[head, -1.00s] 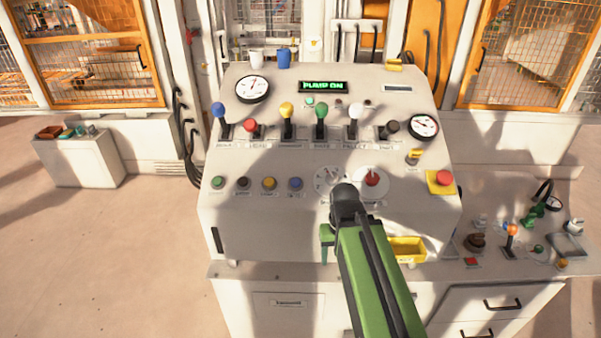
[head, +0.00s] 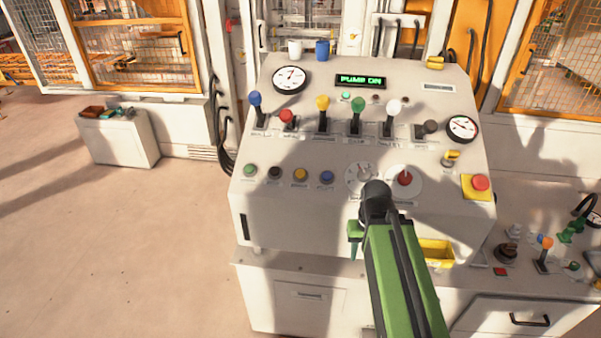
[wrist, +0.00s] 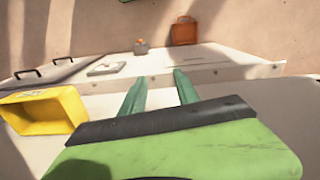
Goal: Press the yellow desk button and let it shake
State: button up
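A round yellow button (head: 300,174) sits in the lower row of the sloped panel, between a black button (head: 275,172) and a blue button (head: 327,177). My arm reaches up over the panel's lower right. In the head view a green part of my gripper (head: 354,240) shows in front of the panel's front face, left of the yellow bin, apart from the yellow button. In the wrist view my gripper (wrist: 160,76) has two green fingers spread apart with nothing between them. No yellow button shows in the wrist view.
The panel carries levers, dials, a red button (head: 481,183) on a yellow plate and a screen (head: 360,81) reading PUMP ON. A yellow bin (head: 437,252) is close to my arm and also in the wrist view (wrist: 62,112). The side desk (head: 470,284) holds small controls.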

grip_shut()
dwell(1.4)
